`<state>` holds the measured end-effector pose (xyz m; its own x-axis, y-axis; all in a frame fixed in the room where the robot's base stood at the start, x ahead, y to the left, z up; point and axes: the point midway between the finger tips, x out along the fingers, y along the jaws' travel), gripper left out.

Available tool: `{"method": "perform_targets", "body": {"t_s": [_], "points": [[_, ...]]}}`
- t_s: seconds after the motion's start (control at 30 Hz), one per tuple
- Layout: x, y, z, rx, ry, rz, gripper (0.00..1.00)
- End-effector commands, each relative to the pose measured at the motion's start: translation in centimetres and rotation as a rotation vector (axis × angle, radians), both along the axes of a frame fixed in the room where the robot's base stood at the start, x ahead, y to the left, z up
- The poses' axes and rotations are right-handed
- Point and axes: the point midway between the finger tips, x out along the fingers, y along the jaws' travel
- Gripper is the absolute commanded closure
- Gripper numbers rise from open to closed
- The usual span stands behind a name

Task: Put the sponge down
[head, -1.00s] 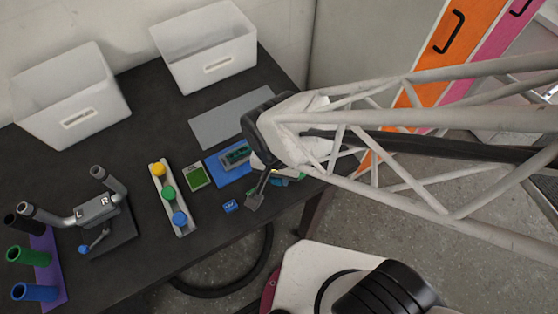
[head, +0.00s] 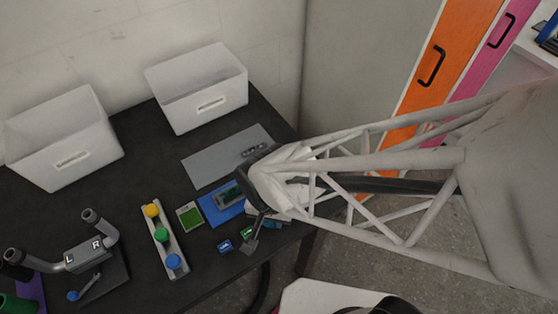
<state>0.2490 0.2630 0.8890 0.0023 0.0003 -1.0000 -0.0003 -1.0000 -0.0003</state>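My gripper (head: 251,245) points down over the front right part of the dark table, near its edge. Only one grey finger shows clearly; my wrist and arm hide the rest, so I cannot tell whether it is open or holds something. I cannot clearly identify the sponge. A flat green rectangle with a pale border (head: 190,215) lies on the table left of my gripper. A small green item (head: 246,232) shows beside the finger; whether they touch is unclear.
A blue mat (head: 224,214) with a dark green item lies partly under my wrist. A grey mat (head: 212,164) lies behind it. White bins (head: 197,109) (head: 65,160) stand at the back. A three-button strip (head: 176,262), a small blue box (head: 225,246) and a handlebar fixture (head: 88,254) are left.

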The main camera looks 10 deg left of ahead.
Motion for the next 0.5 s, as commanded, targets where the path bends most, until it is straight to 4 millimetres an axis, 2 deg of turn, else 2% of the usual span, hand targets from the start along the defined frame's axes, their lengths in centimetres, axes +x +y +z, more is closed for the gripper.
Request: {"method": "perform_targets", "body": {"t_s": [0.33,0.37,0.43,0.5], "points": [[-0.02,-0.02,-0.30,-0.001,0.001,0.000,1.00],[-0.02,-0.02,-0.32,-0.001,0.000,0.000,0.68],[-0.01,-0.01,-0.29,0.000,0.000,0.000,0.59],[-0.01,-0.02,-0.29,0.000,0.000,0.000,0.59]]}}
